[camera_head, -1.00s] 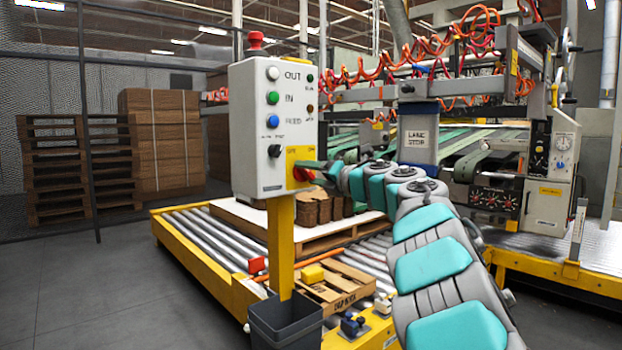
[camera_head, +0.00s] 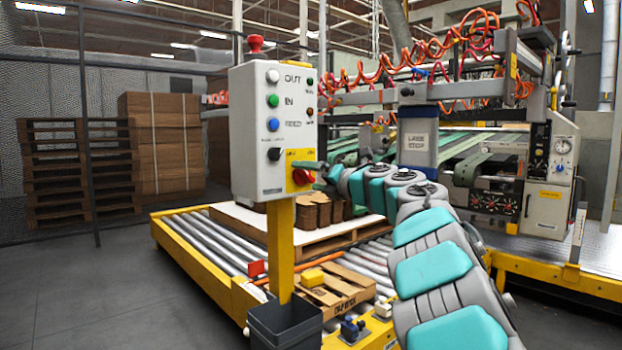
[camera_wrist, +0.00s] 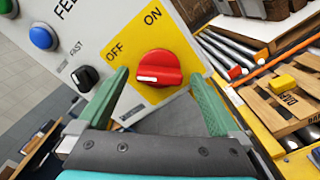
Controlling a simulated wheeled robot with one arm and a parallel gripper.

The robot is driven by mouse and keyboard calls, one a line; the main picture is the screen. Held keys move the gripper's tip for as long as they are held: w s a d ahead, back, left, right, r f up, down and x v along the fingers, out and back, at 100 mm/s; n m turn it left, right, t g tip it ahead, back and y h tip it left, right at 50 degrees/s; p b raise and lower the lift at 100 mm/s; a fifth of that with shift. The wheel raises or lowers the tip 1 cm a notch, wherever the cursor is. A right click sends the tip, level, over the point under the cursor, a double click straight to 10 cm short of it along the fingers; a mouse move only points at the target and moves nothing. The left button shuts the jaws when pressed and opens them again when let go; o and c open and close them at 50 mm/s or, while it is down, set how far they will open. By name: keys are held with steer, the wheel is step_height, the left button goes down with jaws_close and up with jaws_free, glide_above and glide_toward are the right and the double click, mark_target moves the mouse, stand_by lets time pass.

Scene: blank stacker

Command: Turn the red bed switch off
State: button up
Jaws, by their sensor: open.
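The red switch (camera_wrist: 160,68) is a round knob with a white pointer line, on a yellow plate (camera_wrist: 133,97) marked OFF and ON. In the wrist view its white line lies at the knob's left, below the OFF label. The knob also shows at the lower right of the control box in the head view (camera_head: 303,176). My gripper (camera_wrist: 163,90) is open, with one green finger on each side of the knob and a gap to both. The fingertips are close to the panel; whether they touch it I cannot tell.
The white control box (camera_head: 250,130) stands on a yellow post (camera_head: 281,250) above a dark bin (camera_head: 285,330). A black selector (camera_wrist: 85,78) and a blue button (camera_wrist: 43,37) sit left of the switch. A roller conveyor with pallets (camera_head: 335,290) lies behind.

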steer(key=v, duration=0.7)
steer(key=shift+s+d+b, duration=0.25)
steer(key=shift+s+b, duration=0.05)
steer(key=shift+b, duration=0.1)
